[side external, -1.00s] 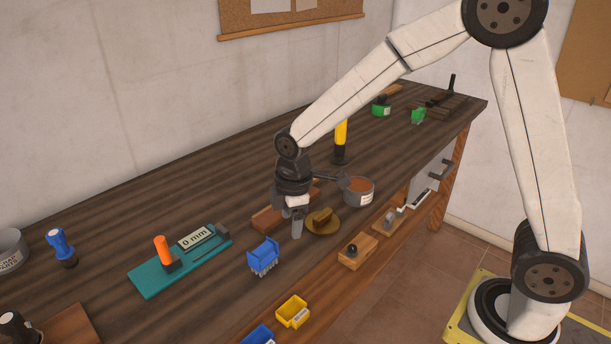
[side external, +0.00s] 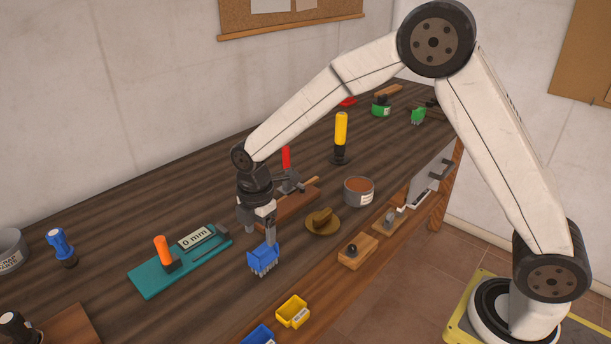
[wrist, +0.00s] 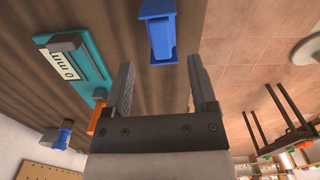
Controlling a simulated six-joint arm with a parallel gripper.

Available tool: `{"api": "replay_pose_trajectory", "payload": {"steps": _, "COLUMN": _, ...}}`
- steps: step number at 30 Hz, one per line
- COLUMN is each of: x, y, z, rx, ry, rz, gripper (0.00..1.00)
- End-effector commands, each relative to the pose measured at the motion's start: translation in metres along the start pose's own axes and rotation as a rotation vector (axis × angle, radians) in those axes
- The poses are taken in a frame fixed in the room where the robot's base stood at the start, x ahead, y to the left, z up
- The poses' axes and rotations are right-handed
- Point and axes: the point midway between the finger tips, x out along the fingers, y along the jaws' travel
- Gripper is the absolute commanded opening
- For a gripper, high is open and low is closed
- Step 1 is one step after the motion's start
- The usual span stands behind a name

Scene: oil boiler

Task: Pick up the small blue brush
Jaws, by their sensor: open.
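The small blue brush (side external: 263,257) sits on the dark wooden bench near its front edge, with its pale bristles facing down. My gripper (side external: 257,230) is open and just above the brush in the side view; one finger overlaps the brush's top edge there. In the wrist view, the brush (wrist: 158,32) lies beyond the fingertips, roughly in line with the gap of my open gripper (wrist: 161,66). Nothing is between the fingers. I cannot tell whether a finger touches the brush.
A teal gauge board (side external: 180,262) with an orange handle lies left of the brush. A brown round dish (side external: 322,225) and a grey can (side external: 359,191) stand to its right. A yellow bin (side external: 292,311) is in front. A red-handled tool (side external: 287,170) is behind my gripper.

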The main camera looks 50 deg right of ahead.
Motion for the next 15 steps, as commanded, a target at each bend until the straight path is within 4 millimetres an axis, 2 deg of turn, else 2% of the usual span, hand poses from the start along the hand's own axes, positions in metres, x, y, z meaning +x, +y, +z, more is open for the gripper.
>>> {"api": "replay_pose_trajectory", "payload": {"steps": 10, "x": 0.009, "y": -0.001, "z": 0.0, "rx": 0.001, "ry": 0.0, "rz": -0.002, "gripper": 0.74}}
{"api": "replay_pose_trajectory", "payload": {"steps": 15, "x": 0.025, "y": -0.002, "z": 0.001, "rx": 0.001, "ry": -0.001, "rz": -0.004, "gripper": 0.74}}
